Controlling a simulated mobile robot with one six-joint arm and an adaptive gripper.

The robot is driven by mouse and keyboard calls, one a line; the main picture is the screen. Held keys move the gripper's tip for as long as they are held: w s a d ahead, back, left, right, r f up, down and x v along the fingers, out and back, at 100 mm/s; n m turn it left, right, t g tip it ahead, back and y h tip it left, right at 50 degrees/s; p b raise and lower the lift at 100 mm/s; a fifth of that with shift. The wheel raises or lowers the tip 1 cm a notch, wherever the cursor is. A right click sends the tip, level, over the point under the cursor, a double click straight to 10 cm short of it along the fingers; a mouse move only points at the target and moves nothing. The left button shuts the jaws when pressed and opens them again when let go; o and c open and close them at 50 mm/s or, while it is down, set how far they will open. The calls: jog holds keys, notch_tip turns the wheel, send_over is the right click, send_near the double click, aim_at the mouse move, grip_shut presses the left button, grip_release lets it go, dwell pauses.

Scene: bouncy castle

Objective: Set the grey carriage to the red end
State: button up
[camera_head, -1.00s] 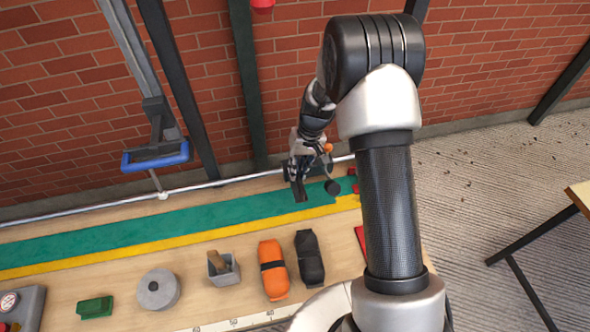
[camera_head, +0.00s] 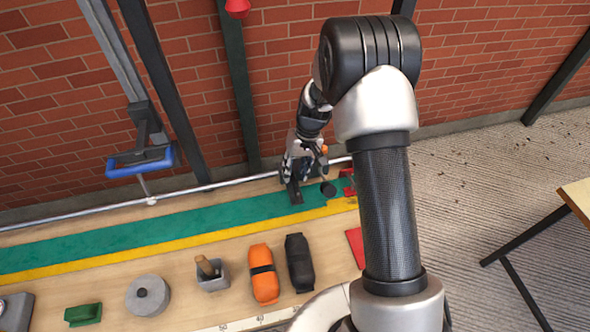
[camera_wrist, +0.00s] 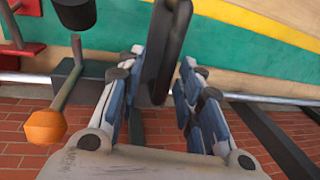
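A dark grey block (camera_wrist: 68,82), which looks like the grey carriage, sits on the silver rail (camera_wrist: 235,97) in the wrist view. A rod with a black knob (camera_wrist: 75,12) and an orange knob (camera_wrist: 45,126) stand by it. My gripper (camera_wrist: 164,60) has its fingers apart on either side of a dark upright paddle (camera_wrist: 167,45). Narrow gaps seem to show; contact cannot be told. In the head view my gripper (camera_head: 296,180) is at the rail's right part, above the paddle (camera_head: 293,192). The red end piece (camera_head: 348,182) is just right of the black knob (camera_head: 328,189).
The bench has a green strip (camera_head: 150,236) and a yellow strip (camera_head: 130,259). A blue-handled fixture (camera_head: 142,163) hangs at left.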

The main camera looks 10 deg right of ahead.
notch_tip(320, 180, up, 12)
jog(key=d, duration=0.2)
jog(key=shift+f, duration=0.15)
dwell(0.4)
jog(key=shift+d, duration=0.1)
